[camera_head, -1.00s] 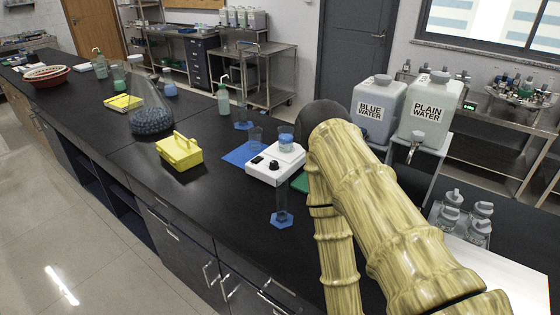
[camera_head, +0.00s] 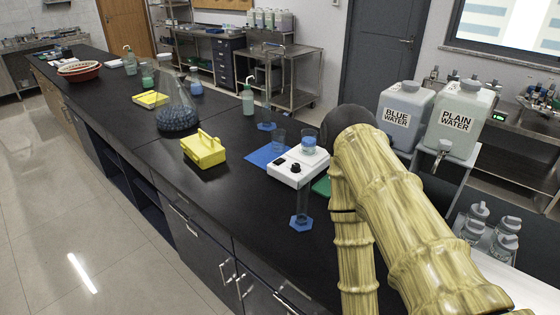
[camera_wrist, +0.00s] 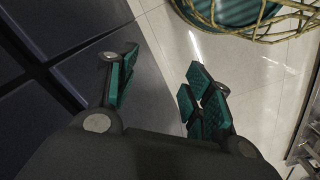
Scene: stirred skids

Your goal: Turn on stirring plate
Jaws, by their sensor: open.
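The stirring plate (camera_head: 290,178) is a small white box on the black bench in the head view, with dark knobs (camera_head: 295,168) on its near side. A beaker of blue liquid (camera_head: 309,146) stands on its top. The plate does not show in the wrist view. My gripper (camera_wrist: 163,66) shows only in the wrist view, its green-padded fingers apart and nothing between them. It points down towards the pale floor and a dark surface. In the head view my arm rises at the right of the plate, and its gripper end is hidden.
A blue mat (camera_head: 265,155) with an empty beaker (camera_head: 278,140) lies behind the plate. A cylinder on a blue hexagonal base (camera_head: 301,222) stands in front. A yellow carrier (camera_head: 204,150) and large flask (camera_head: 177,112) are to the left. Water containers (camera_head: 404,115) (camera_head: 459,122) stand right, behind my arm.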

